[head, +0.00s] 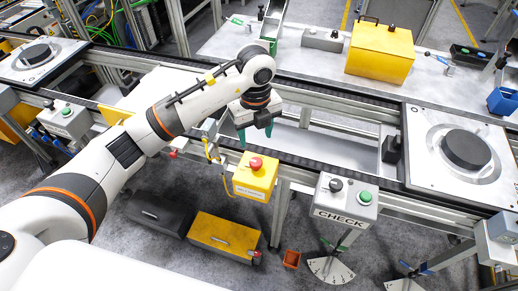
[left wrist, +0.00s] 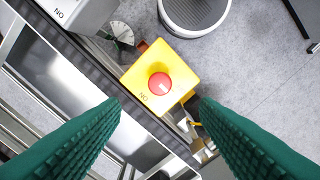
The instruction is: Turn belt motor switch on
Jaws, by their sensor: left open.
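A yellow box with a red mushroom button (head: 257,164) hangs on the front rail of the conveyor; no label reading "belt motor" is legible. Beside it, a grey box marked CHECK (head: 345,197) carries a black knob (head: 335,185) and a green button (head: 365,197). My left gripper (head: 255,133) is open, pointing down above and just behind the yellow box. In the left wrist view, the green fingers (left wrist: 160,102) are spread with nothing between them. The red button (left wrist: 159,85) and yellow box (left wrist: 138,70) lie beneath, apart from the fingers. My right gripper is out of view.
A pallet with a black disc (head: 466,149) sits on the conveyor at right, another (head: 36,54) at far left. A yellow case (head: 380,52) stands on the back table. Black and yellow boxes (head: 225,235) lie on the floor below. Another grey button box (head: 65,118) is at left.

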